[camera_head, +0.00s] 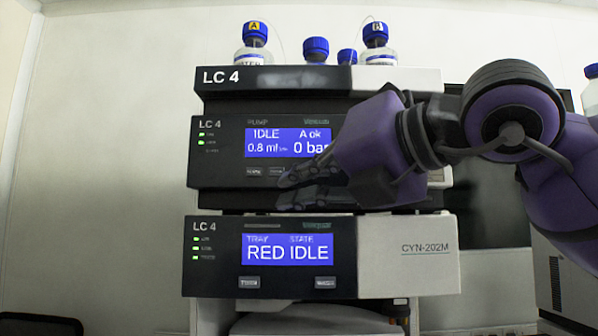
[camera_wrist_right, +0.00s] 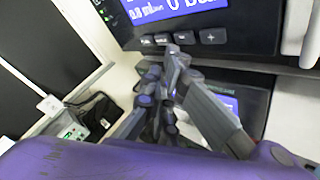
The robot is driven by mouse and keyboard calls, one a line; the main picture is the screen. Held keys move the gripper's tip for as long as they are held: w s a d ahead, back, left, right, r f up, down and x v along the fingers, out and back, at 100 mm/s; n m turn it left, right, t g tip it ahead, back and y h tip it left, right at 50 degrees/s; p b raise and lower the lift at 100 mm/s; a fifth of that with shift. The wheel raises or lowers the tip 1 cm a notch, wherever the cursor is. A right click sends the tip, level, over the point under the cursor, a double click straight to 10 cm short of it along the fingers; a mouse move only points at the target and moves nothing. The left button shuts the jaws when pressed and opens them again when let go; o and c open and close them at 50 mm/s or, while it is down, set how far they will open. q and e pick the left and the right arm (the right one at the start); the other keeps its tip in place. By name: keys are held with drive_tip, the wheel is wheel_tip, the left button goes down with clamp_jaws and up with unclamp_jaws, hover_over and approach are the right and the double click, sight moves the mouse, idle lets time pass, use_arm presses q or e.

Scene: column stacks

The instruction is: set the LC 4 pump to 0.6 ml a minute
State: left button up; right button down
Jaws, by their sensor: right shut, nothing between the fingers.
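The LC 4 pump (camera_head: 218,165) is the dark module in the middle of the stack. Its blue display (camera_head: 288,142) reads IDLE, A ok, 0.8 ml/min and 0 bar. In the wrist view its button row shows two small labelled buttons, then a minus-side button (camera_wrist_right: 184,38) and a plus button (camera_wrist_right: 210,36). My right gripper (camera_head: 287,183) is shut and empty, in front of the pump's lower front. In the wrist view its fingertips (camera_wrist_right: 172,52) are just below the row, near the third button; contact cannot be told. In the head view the gripper hides the right-hand buttons. My left gripper is out of view.
Below the pump sits another LC 4 module (camera_head: 215,265), its display reading TRAY RED and STATE IDLE. Blue-capped bottles (camera_head: 254,45) stand in the top tray (camera_head: 275,80). White wall is free at left. A dark screen (camera_head: 490,190) stands behind my right arm.

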drive_tip(key=shift+w, duration=0.15)
idle(0.7)
drive_tip(key=shift+w, duration=0.3)
drive_tip(key=shift+w, duration=0.4)
idle(0.6)
drive_tip(key=shift+s, duration=0.85)
drive_tip(key=shift+s+p, duration=0.3)
drive_tip(key=shift+s, duration=2.2)
